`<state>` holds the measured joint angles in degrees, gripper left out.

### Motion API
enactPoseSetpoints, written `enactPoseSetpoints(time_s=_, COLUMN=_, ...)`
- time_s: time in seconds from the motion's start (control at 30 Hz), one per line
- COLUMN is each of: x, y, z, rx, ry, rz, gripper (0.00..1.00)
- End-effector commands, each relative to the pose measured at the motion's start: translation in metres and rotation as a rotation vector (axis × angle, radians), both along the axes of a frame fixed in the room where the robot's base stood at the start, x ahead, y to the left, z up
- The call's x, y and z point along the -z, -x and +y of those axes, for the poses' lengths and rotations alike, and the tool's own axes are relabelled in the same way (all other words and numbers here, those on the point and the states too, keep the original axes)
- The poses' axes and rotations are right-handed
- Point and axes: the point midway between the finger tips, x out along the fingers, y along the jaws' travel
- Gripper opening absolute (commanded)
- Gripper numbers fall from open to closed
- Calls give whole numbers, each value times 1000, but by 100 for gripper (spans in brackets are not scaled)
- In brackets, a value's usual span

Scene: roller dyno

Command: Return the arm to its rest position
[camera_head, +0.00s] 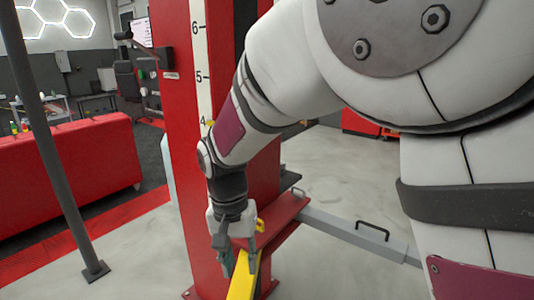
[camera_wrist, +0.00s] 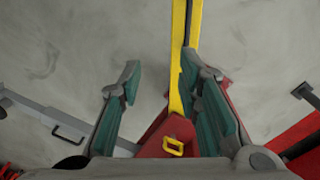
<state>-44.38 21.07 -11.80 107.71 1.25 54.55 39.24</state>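My arm reaches down from the upper right in the head view, its white links bent beside a red post. My gripper (camera_head: 238,264) points down at the arm's end, in front of the post's lower part. In the wrist view my gripper (camera_wrist: 160,68) has its two green-padded fingers clearly apart, with bare floor showing between them. A yellow bar (camera_wrist: 186,28) runs beyond the right finger, which hides part of it. The yellow bar (camera_head: 244,280) also shows just below the fingers in the head view. I cannot tell whether a finger touches it.
The red post (camera_head: 172,130) stands close to my arm. A red lift arm (camera_head: 282,222) and a grey bar with a black handle (camera_head: 345,232) extend right from its base. A dark pole (camera_head: 50,150) and a long red unit (camera_head: 75,170) are left. Floor at right is partly clear.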

Motion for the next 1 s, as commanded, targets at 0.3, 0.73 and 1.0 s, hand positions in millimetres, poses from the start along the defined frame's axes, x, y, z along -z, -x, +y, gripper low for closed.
enactPoseSetpoints(time_s=0.3, x=-101, y=43, z=-113, rx=-26, ry=-115, rz=-88, gripper=31)
enactPoseSetpoints(time_s=0.73, x=-164, y=154, z=-223, rx=-93, ry=-118, rz=-279, gripper=31)
enactPoseSetpoints(time_s=1.0, x=-166, y=206, z=-251, rx=-122, ry=-60, rz=-360, gripper=31)
